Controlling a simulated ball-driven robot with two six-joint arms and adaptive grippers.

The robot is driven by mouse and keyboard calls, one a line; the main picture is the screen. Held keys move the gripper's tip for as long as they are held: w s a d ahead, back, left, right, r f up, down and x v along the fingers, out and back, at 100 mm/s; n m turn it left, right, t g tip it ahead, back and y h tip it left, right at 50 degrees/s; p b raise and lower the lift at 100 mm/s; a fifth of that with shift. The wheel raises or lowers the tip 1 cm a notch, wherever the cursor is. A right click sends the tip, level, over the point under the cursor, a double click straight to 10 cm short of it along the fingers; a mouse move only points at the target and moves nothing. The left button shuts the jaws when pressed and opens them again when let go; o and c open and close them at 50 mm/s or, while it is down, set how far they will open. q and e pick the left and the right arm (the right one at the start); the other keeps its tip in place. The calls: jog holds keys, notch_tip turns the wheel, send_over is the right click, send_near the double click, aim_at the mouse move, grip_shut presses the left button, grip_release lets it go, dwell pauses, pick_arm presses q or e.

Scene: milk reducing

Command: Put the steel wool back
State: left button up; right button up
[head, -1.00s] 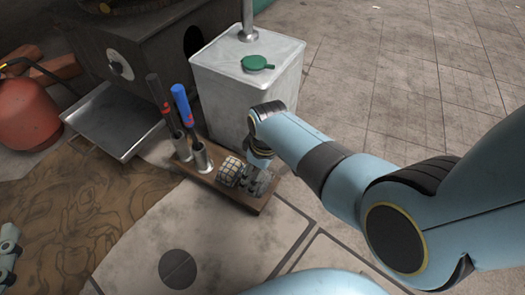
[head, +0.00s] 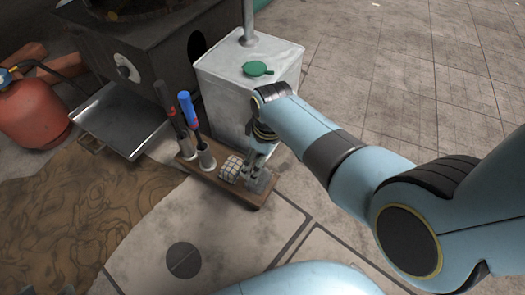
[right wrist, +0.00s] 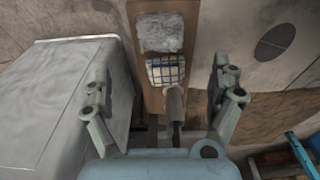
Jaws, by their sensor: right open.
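The steel wool (head: 262,181), a grey fuzzy pad, lies on the right end of the wooden board (head: 243,196) on the floor. In the right wrist view the steel wool (right wrist: 160,32) rests flat at the far end of the board. My right gripper (head: 255,155) is just above the board, by the checkered sponge. In the right wrist view my right gripper (right wrist: 163,95) is open, its fingers apart on either side of the board, with nothing between them held. My left gripper is out of view.
A checkered sponge (head: 231,168) sits beside the steel wool. Two metal cups on the board hold a blue-handled tool (head: 188,108) and a dark-handled tool (head: 166,101). A metal canister (head: 225,95) stands behind. A red gas cylinder (head: 32,108) is at the left.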

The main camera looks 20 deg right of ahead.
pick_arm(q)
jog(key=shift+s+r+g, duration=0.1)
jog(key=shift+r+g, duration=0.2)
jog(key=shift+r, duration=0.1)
pick_arm(e)
jog(key=shift+s+r, duration=0.1)
jog(key=shift+r, duration=0.25)
jog(key=s+d+r+m+t+h, duration=0.1)
jog(key=s+d+r+m+t, duration=0.25)
jog(key=s+d, duration=0.75)
jog(key=s+r+m+t, duration=0.2)
jog(key=s+r+m, duration=0.1)
jog(key=s+r, duration=0.7)
notch_tip(320, 180, up, 4)
jog(key=shift+s+r, duration=0.15)
jog(key=shift+r, duration=0.05)
pick_arm(q)
jog(key=shift+p, duration=0.4)
pick_arm(e)
jog(key=shift+f, duration=0.1)
